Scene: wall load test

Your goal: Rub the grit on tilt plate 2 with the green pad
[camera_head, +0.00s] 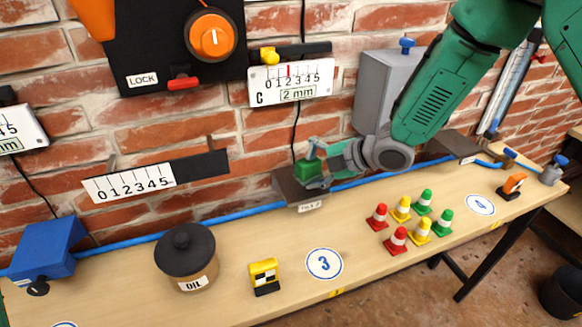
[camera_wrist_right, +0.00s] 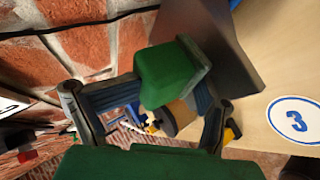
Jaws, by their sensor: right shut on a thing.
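The green pad (camera_head: 308,170) is a small green block held in my right gripper (camera_head: 322,163), which is shut on it. In the wrist view the green pad (camera_wrist_right: 168,74) sits between the two fingers of the gripper (camera_wrist_right: 165,95). A dark tilted plate (camera_head: 287,188) with a small label, which I take as tilt plate 2, stands at the back of the bench against the wall. The pad is at this plate's face; I cannot tell whether they touch. The plate also shows in the wrist view (camera_wrist_right: 222,45). No grit can be made out. My left gripper is not in view.
Several red, yellow and green cones (camera_head: 397,240) stand right of the plate. An oil pot (camera_head: 187,252) and a yellow block (camera_head: 264,276) stand to the left. A blue hose (camera_head: 236,217) runs along the wall. Another dark plate (camera_head: 456,145) is farther right.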

